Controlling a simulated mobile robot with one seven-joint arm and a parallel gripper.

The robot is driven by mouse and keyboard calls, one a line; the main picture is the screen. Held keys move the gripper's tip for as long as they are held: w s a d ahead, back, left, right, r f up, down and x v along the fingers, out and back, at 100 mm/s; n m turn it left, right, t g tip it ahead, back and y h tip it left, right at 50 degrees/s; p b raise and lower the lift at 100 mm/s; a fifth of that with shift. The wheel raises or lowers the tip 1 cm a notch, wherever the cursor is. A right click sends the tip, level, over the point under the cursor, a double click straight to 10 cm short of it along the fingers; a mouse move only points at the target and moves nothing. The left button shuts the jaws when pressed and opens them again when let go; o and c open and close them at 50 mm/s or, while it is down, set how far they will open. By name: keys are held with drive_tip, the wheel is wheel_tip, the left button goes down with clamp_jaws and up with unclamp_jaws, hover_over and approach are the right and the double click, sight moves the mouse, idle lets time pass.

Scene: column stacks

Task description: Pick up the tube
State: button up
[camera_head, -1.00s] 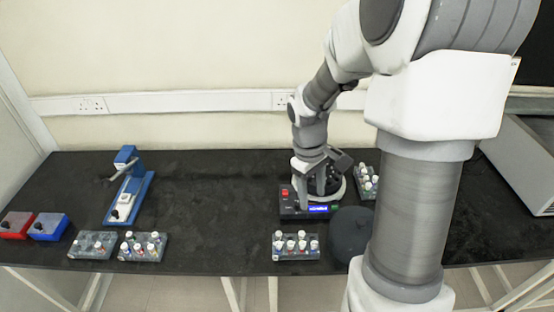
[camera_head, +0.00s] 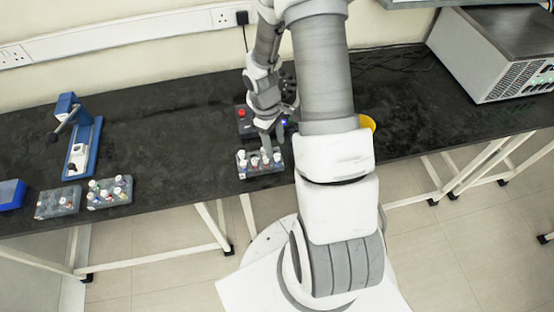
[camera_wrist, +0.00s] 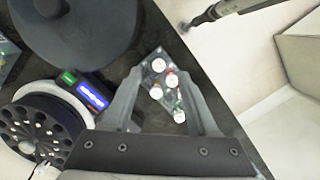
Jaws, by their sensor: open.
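Several tubes with mostly white caps stand in a small grey rack (camera_head: 243,173) at the front edge of the bench. In the wrist view, the white-capped tubes (camera_wrist: 158,66) show between my spread fingers, some with coloured marks; I cannot tell which one is the task's tube. My gripper (camera_wrist: 162,78) is open and empty, pointing down over this rack. In the head view, my gripper (camera_head: 269,138) is just above the rack's back side. Contact between fingers and tubes cannot be made out.
A centrifuge with a dark rotor (camera_wrist: 35,128) and lit blue display (camera_wrist: 92,95) stands beside the gripper. A dark round lid (camera_wrist: 75,28) lies near it. Two more racks (camera_head: 57,203) (camera_head: 109,191) and a blue stand (camera_head: 82,150) are at left. A grey box (camera_head: 490,60) is at right.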

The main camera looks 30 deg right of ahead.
sight(277, 155)
drive_tip(key=shift+s+d+f, duration=0.15)
drive_tip(key=shift+f, duration=2.6)
clamp_jaws()
